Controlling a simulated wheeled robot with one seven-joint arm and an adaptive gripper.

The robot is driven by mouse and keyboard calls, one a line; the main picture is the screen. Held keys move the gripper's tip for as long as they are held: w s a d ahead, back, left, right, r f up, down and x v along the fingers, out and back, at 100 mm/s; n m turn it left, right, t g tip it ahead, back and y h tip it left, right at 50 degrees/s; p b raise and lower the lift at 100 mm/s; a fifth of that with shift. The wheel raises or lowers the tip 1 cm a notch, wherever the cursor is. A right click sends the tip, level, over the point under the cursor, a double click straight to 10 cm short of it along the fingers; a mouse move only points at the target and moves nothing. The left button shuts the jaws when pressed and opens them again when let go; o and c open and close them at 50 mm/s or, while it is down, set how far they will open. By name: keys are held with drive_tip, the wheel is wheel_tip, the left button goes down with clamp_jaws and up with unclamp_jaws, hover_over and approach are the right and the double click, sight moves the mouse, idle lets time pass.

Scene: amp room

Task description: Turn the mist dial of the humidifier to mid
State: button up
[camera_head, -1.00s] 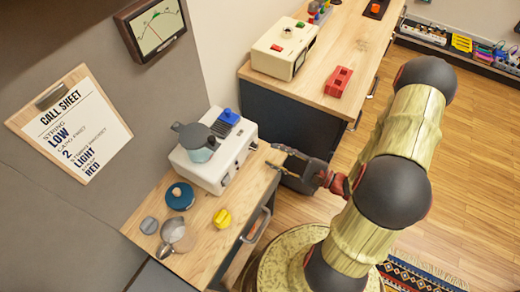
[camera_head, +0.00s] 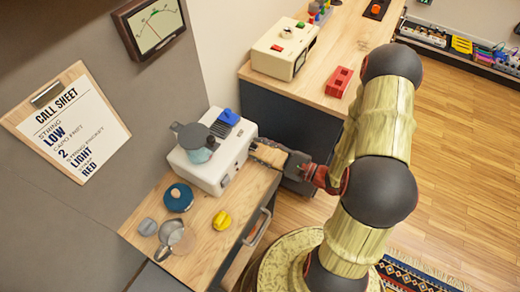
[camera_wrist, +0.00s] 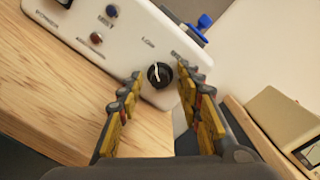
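A white appliance (camera_head: 228,165) stands at the back of the wooden counter, with a grey-teal pot (camera_head: 196,140) and a blue part (camera_head: 228,117) on top. In the wrist view, its white front panel (camera_wrist: 122,52) carries a black round dial (camera_wrist: 159,75) with a white pointer line directed up and slightly left in the picture. The word "LOW" is legible near the dial; other lettering is too blurred to read surely. My gripper (camera_wrist: 158,82) is open, its fingertips on either side of the dial. Whether they touch it is unclear. In the head view, my gripper (camera_head: 254,151) is at the appliance's front.
A blue round object (camera_head: 179,197), a yellow piece (camera_head: 221,220), a grey knob-like piece (camera_head: 148,226) and a metal pitcher (camera_head: 172,238) are on the counter. A cream box (camera_head: 283,48) and a red block (camera_head: 339,81) are on the other counter. A call sheet (camera_head: 70,121) hangs on the wall.

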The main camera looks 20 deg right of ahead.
drive_tip(key=shift+c, duration=1.2)
clamp_jaws()
drive_tip(key=shift+m+p, duration=0.4)
drive_tip(key=shift+r+m+p, duration=0.1)
drive_tip(key=shift+m+p, duration=0.85)
drive_tip(key=shift+m, duration=0.15)
drive_tip(key=m+p, duration=0.2)
drive_tip(key=m, duration=0.1)
drive_tip(key=shift+m+p, duration=0.3)
drive_tip(key=shift+p, duration=0.1)
drive_tip(key=m+p, duration=0.3)
drive_tip(key=m, duration=0.2)
drive_tip(key=shift+p, duration=0.3)
drive_tip(key=shift+f+m, duration=0.2)
drive_tip(key=shift+m, duration=0.2)
drive_tip(key=shift+t, duration=0.3)
drive_tip(key=shift+o, duration=1.7)
unclamp_jaws()
